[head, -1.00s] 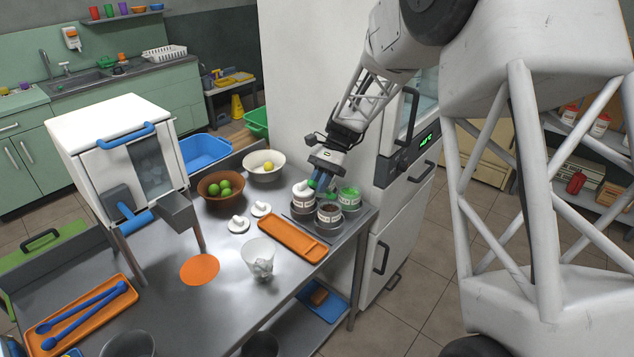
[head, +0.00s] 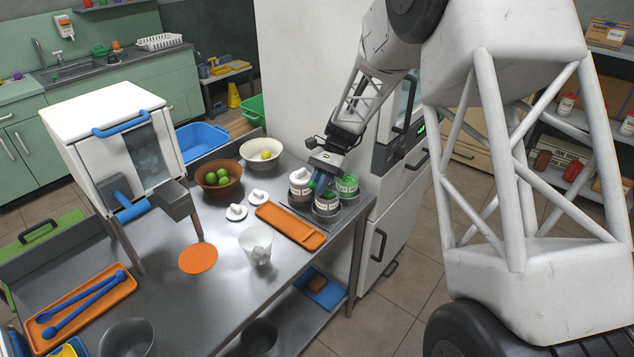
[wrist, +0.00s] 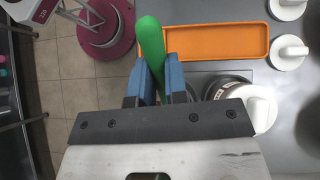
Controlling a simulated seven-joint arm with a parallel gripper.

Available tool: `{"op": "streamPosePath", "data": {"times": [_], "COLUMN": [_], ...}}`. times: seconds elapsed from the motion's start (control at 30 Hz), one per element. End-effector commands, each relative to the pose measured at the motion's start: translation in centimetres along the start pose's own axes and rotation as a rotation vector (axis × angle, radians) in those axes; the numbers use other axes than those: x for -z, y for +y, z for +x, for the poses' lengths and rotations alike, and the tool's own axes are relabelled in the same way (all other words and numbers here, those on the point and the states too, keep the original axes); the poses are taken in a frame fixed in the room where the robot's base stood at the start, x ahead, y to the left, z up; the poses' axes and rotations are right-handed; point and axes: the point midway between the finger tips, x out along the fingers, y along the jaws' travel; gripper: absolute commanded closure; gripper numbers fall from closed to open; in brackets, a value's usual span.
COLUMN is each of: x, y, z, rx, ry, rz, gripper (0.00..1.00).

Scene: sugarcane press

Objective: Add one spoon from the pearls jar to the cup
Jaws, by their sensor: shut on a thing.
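My gripper (head: 319,184) is shut on a green spoon handle (wrist: 151,42), seen in the wrist view between the blue fingers. In the head view it is low over the front jar (head: 327,207) of a cluster of three. The spoon's bowl is hidden, so I cannot tell whether it is inside that jar. A jar with a white top (head: 300,185) stands behind left, and one with green contents (head: 347,187) behind right. The labels are too small to read, so I cannot tell which jar holds pearls. The clear cup (head: 257,246) stands upright on the steel table with ice-like pieces inside.
An orange tray (head: 290,227) lies between the cup and the jars. Two white lids (head: 236,212) lie beside it. A brown bowl of limes (head: 218,181) and a cream bowl (head: 261,153) stand behind. The white press (head: 110,135) is at left. An orange disc (head: 198,258) lies left of the cup.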

Motion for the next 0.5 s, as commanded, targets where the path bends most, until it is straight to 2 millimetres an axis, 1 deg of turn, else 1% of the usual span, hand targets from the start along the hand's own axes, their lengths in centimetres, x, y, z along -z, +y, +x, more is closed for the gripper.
{"op": "streamPosePath", "data": {"times": [0.03,0.07,0.5], "x": [0.3,0.1,-2.7], "y": [0.0,0.0,0.0], "z": [-0.2,-0.4,-1.1], "rx": [0.000,0.000,-0.001], "ry": [0.000,0.005,0.127], "rz": [0.001,0.000,0.000], "gripper": [1.00,1.00,1.00]}}
